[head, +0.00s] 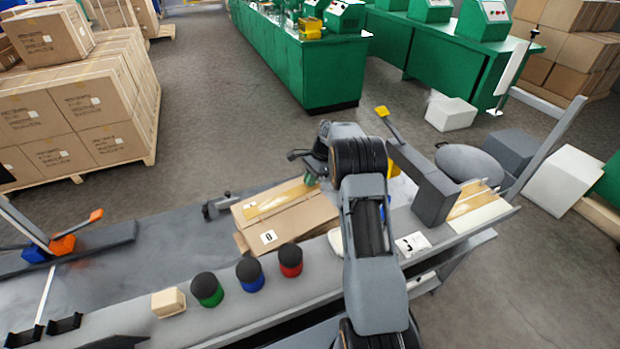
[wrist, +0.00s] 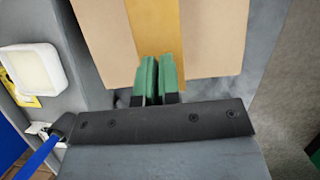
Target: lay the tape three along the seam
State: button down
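A brown carton (head: 285,221) lies on the grey bench, its white label facing me. A yellow-tan tape strip (head: 272,202) runs along its top and ends near my gripper (head: 311,180). In the wrist view the tape (wrist: 154,28) lies down the middle of the carton top (wrist: 205,40). There my gripper's green fingers (wrist: 158,78) are close together at the carton's near edge, over the end of the strip. My arm hides part of the bench right of the carton.
Green (head: 207,289), blue (head: 250,274) and red (head: 290,260) dark-topped pots and a cream block (head: 168,302) stand along the bench's front. A dark grey upright block (head: 435,196) stands right of my arm. A white block (wrist: 30,70) is left of the fingers.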

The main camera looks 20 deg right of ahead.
aim_at(310, 199)
jog(key=shift+f+b, duration=1.3)
jog(key=shift+f, duration=1.6)
jog(key=c, duration=1.2)
grip_release()
jog(key=shift+c, duration=0.2)
jog(key=s+v, duration=0.1)
jog(key=v, duration=1.2)
jog(key=shift+w+r, duration=0.4)
jog(key=shift+w, duration=0.1)
